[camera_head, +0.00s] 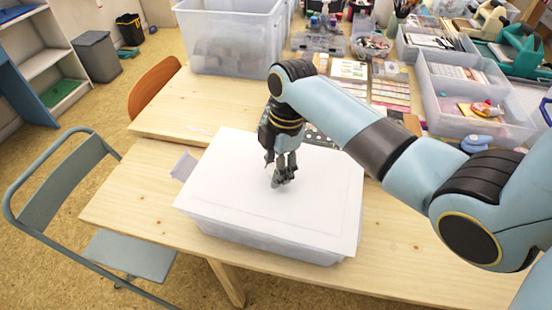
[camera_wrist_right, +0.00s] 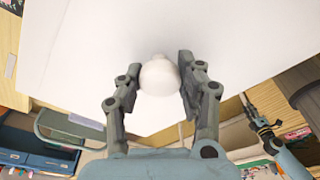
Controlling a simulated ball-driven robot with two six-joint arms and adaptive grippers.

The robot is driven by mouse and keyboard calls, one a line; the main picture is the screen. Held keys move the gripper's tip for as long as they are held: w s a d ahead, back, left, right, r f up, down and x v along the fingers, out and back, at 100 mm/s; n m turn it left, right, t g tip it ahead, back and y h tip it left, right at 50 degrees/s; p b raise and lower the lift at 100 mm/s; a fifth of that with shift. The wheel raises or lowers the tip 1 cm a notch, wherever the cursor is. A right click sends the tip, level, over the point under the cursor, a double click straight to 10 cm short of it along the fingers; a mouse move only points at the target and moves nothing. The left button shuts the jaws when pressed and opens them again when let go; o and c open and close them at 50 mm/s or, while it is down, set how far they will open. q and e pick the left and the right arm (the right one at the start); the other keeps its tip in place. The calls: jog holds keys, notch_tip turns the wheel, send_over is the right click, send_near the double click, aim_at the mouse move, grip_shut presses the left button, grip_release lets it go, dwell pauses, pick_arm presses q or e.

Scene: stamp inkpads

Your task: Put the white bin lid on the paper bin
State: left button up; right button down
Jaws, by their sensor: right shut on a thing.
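The white bin lid (camera_head: 235,175) is a broad flat white sheet lying level over the translucent paper bin (camera_head: 265,241) on the wooden table. The bin's front wall shows below the lid's near edge; its rim and inside are hidden. I cannot tell whether the lid rests fully on the rim or sits slightly above it. My right gripper (camera_head: 284,172) points down at the middle of the lid. In the right wrist view its fingers are shut on the lid's white round knob (camera_wrist_right: 160,76), with the lid (camera_wrist_right: 95,45) spreading behind. My left gripper is not in view.
A large clear tub (camera_head: 232,40) stands at the back of the table (camera_head: 140,195). Trays and stationery (camera_head: 470,85) fill the right back. A grey-green chair (camera_head: 130,255) stands at the left. Bare table lies left and front right of the bin.

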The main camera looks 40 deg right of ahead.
dwell(0.4)
jog(key=c, duration=0.7)
grip_release()
jog(key=shift+c, duration=0.2)
notch_tip(320, 180, up, 5)
jog(key=p, duration=0.6)
jog(key=shift+r, duration=0.2)
jog(key=shift+r+p, duration=0.5)
jog(key=shift+r, duration=0.8)
jog(key=shift+f, duration=0.1)
